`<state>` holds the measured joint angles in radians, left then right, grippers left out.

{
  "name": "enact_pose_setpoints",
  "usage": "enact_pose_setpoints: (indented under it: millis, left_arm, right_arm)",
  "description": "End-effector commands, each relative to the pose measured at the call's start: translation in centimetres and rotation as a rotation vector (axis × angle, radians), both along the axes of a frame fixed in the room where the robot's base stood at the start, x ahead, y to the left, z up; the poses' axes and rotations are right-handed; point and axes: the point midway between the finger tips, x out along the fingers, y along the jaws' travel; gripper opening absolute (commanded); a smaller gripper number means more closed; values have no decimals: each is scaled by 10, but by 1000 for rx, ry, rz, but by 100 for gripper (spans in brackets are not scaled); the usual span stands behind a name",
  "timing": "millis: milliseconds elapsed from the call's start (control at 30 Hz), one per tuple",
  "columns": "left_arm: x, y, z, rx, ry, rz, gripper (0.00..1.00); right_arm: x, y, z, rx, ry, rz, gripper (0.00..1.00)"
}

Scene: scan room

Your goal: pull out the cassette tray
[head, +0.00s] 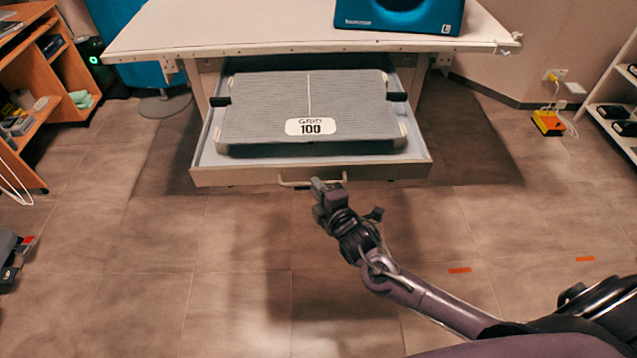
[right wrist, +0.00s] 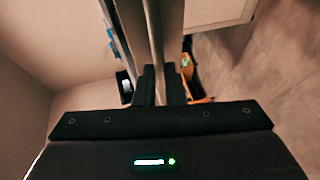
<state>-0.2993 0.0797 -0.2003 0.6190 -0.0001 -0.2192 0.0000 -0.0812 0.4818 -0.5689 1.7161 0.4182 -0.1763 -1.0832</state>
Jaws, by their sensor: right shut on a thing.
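The cassette tray (head: 411,170) is a pale drawer under the white table, and it stands out toward me. A grey ribbed plate (head: 255,112) marked "GRID 100" lies in it. A light bar handle (head: 290,184) runs along the middle of the tray's front. My right gripper (head: 318,184) is at the handle, shut on it. In the right wrist view the fingers (right wrist: 160,84) close around the handle bar (right wrist: 155,40). My left gripper is not in view.
The white table (head: 220,30) carries a blue device (head: 398,17) above the tray. A wooden shelf (head: 62,70) stands at the left and a white shelf (head: 609,95) at the right. An orange-yellow box (head: 548,123) sits by the right wall. The floor before the tray is clear.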

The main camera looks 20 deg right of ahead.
Motion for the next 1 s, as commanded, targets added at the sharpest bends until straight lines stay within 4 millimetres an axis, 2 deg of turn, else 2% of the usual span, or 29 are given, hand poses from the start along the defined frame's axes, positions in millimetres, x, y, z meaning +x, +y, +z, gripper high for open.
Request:
enact_pose_setpoints:
  millis: [233,267,433,767,1000]
  left_arm:
    - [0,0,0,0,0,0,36]
    - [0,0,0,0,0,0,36]
    - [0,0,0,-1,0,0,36]
    - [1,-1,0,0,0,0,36]
    - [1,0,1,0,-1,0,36]
  right_arm:
    - [1,-1,1,-1,-3,-1,0]
    - [1,-1,1,-1,-3,-1,11]
    - [1,-1,1,-1,-3,-1,32]
    - [-3,-1,1,-1,-2,-1,32]
    - [-41,-6,7,-1,1,1,32]
